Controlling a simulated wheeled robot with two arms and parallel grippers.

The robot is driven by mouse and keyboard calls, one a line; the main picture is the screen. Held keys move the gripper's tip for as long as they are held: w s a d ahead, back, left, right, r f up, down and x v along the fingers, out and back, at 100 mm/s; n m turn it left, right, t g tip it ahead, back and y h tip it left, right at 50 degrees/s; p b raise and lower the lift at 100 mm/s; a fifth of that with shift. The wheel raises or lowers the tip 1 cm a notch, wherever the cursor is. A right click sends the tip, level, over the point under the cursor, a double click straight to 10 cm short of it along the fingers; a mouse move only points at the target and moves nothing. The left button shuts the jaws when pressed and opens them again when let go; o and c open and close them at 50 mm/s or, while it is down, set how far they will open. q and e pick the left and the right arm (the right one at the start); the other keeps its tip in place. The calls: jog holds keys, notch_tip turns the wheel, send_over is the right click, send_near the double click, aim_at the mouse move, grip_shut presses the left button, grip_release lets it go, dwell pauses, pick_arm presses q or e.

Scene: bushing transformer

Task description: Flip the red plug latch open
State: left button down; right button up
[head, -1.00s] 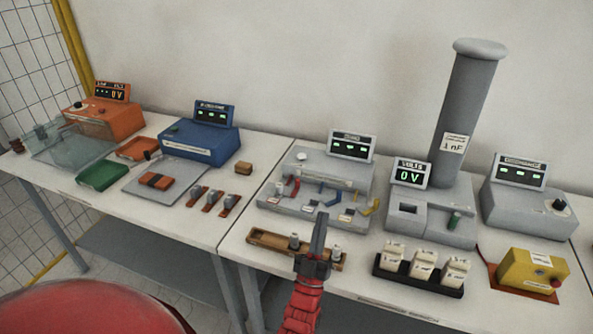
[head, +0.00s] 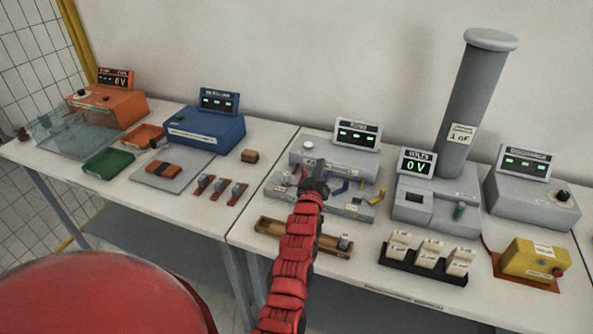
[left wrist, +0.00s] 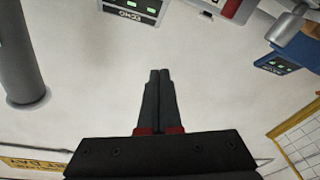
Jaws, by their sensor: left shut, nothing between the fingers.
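The grey latch unit (head: 352,160) stands on the right table, with a lit display on top. Its blue latch (head: 338,187) and yellow latch (head: 377,196) show on its front ledge. The red plug latch is not clearly visible in the head view now; my left gripper and arm cover its part of the ledge. My left gripper (head: 314,178) is over the left half of this unit, its fingers shut and empty. The shut fingers also show in the left wrist view (left wrist: 160,78), with no latch between them. I cannot tell whether they touch the unit. My right gripper is not in view.
A wooden tray (head: 272,228) lies in front of the unit, partly behind my arm. A black rack (head: 395,260) of white blocks, a voltmeter unit (head: 432,205) and a tall grey column (head: 475,100) stand to the right. A blue box (head: 215,135) stands on the left table.

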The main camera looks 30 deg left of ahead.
pick_arm(q)
jog(key=w+a+n+g+h, duration=0.1)
jog(key=w+a+g+h, duration=0.2)
jog(key=a+g, duration=0.3)
jog(key=s+a+g+h, duration=0.2)
jog(key=s+a+g, duration=0.1)
jog(key=s, duration=0.4)
jog(key=shift+s+r+n+g+h, duration=0.25)
jog(key=shift+r+g, duration=0.2)
jog(key=shift+g, duration=0.45)
jog(key=shift+w, duration=0.15)
jog(key=p, duration=0.4)
send_over(296, 182)
jog(key=f, duration=0.6)
jog(key=shift+s+f, duration=0.15)
jog(key=shift+s, duration=0.1)
jog(key=shift+x, duration=1)
jog(key=shift+a, duration=0.1)
